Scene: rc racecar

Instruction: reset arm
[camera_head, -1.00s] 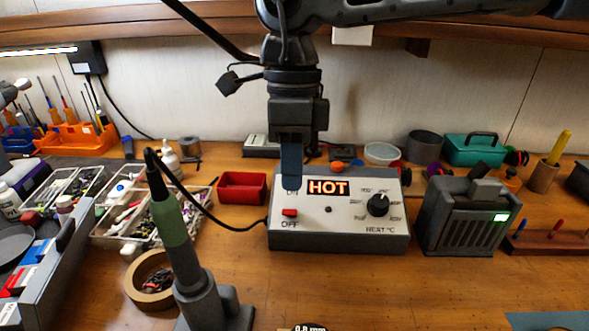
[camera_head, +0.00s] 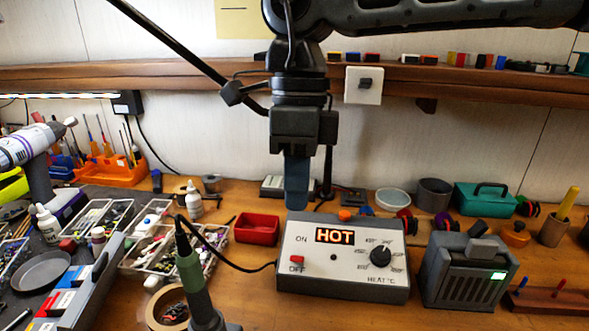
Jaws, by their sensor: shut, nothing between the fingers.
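My gripper (camera_head: 296,205) hangs pointing down in the middle of the head view. Its blue fingers are shut with nothing between them. The fingertips show just above the back left top edge of the white soldering station (camera_head: 345,262), apart from its front panel.
A red bin (camera_head: 257,229) and parts trays (camera_head: 135,240) lie left of the station. A grey fan box (camera_head: 465,270) stands to its right. A wooden shelf (camera_head: 500,85) runs along the wall behind my arm. A drill (camera_head: 35,150) stands at the far left.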

